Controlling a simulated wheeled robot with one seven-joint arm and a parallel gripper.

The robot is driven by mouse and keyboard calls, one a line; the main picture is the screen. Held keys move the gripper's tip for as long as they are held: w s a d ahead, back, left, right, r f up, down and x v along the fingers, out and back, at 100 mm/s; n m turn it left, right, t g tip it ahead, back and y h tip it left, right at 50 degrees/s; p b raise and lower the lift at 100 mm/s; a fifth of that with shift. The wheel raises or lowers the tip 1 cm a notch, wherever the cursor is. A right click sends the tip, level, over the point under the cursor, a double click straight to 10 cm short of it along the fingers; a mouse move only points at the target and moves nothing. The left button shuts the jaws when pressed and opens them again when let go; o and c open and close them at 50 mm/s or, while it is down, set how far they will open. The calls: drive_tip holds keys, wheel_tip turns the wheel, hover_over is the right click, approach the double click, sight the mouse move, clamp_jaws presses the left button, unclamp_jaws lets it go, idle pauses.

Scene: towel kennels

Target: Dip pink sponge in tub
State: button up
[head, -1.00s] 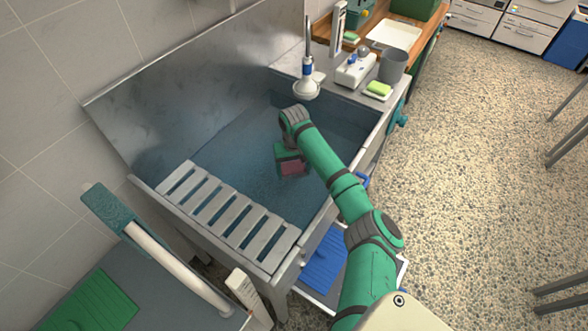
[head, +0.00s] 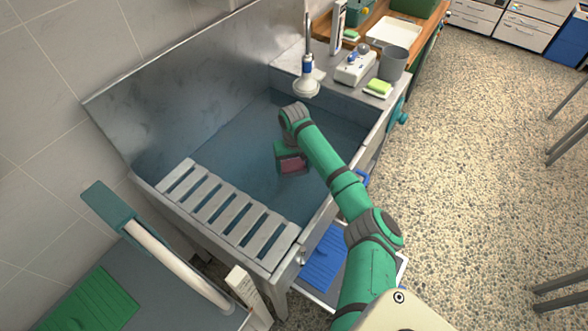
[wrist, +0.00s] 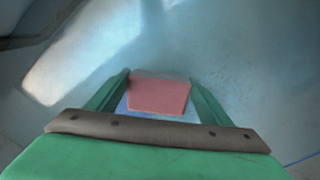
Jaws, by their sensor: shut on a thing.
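The metal tub (head: 150,190) holds bluish water and stands against the tiled wall. My gripper (head: 291,166) reaches down into the tub, near its right side. It is shut on the pink sponge (head: 292,165). In the wrist view the pink sponge (wrist: 159,96) sits between the two green fingers of my gripper (wrist: 160,92), with a bluish strip beside it. The sponge is low in the tub, at or in the water; I cannot tell exactly how deep it is.
A slatted grey rack (head: 225,215) spans the tub's near end. A shower head (head: 306,88) hangs over the far end. A yellow-green sponge (head: 379,87), a grey cup (head: 393,64) and a white dispenser box (head: 355,68) stand on the far ledge. A blue mat (head: 324,262) lies below right.

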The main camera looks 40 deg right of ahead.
wheel_tip(320, 180, up, 13)
idle(1.4)
idle(0.9)
wheel_tip(320, 180, up, 6)
hover_over(294, 169)
idle(0.7)
